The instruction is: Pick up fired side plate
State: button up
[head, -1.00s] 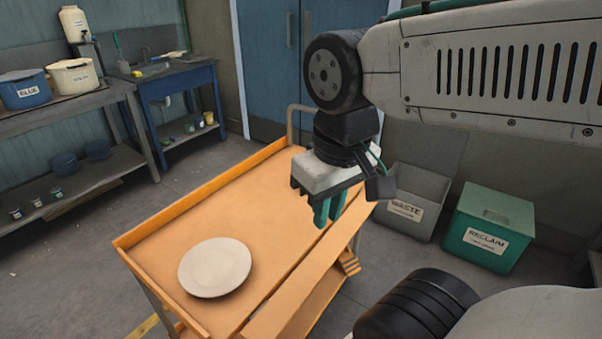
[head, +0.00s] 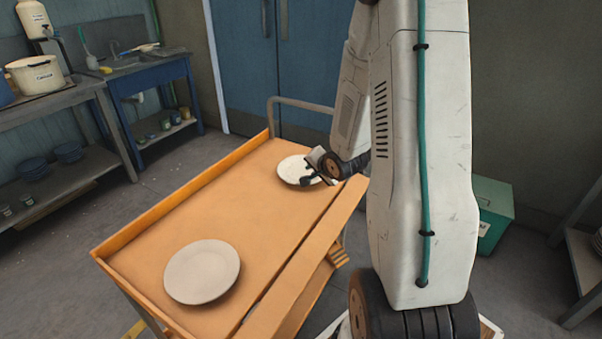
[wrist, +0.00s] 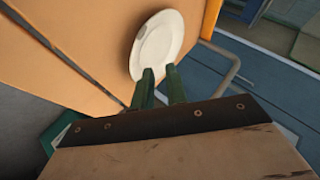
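Two round pale plates lie flat on the orange cart top. The far plate (head: 294,169) looks whiter; the near plate (head: 203,272) is a duller beige. I cannot tell for sure which is the fired one. My gripper (head: 310,179) is low at the right edge of the far plate and hides part of it. In the wrist view, a white plate (wrist: 160,42) lies just beyond the green fingertips (wrist: 160,73). The fingers are apart, with a gap between them, and overlap the plate's nearest rim. Whether the rim lies between them is unclear.
The orange cart (head: 180,225) has raised edges and a metal handle (head: 300,112) at its far end. Its middle is clear between the plates. A green bin (head: 493,210) stands right, partly behind my arm. Shelves and a blue sink table (head: 150,90) stand left.

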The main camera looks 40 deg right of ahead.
aim_at(315, 182)
jog(key=d+f+m, duration=0.1)
jog(key=f, duration=0.1)
jog(key=s+d+f+m+t, duration=0.1)
jog(key=f, duration=0.1)
jog(key=d+f+m+t, duration=0.1)
jog(key=f, duration=0.1)
jog(key=shift+s+f+m, duration=0.15)
jog(key=shift+s+m, duration=0.05)
jog(key=shift+m, duration=0.2)
jog(key=shift+s+d+f+m+t, duration=0.15)
jog(key=shift+f+m+t, duration=0.25)
jog(key=shift+f+t, duration=0.1)
jog(key=x, duration=0.7)
jog(key=shift+w+d+f, duration=0.15)
jog(key=shift+w+d, duration=0.05)
jog(key=shift+w, duration=0.1)
grip_shut()
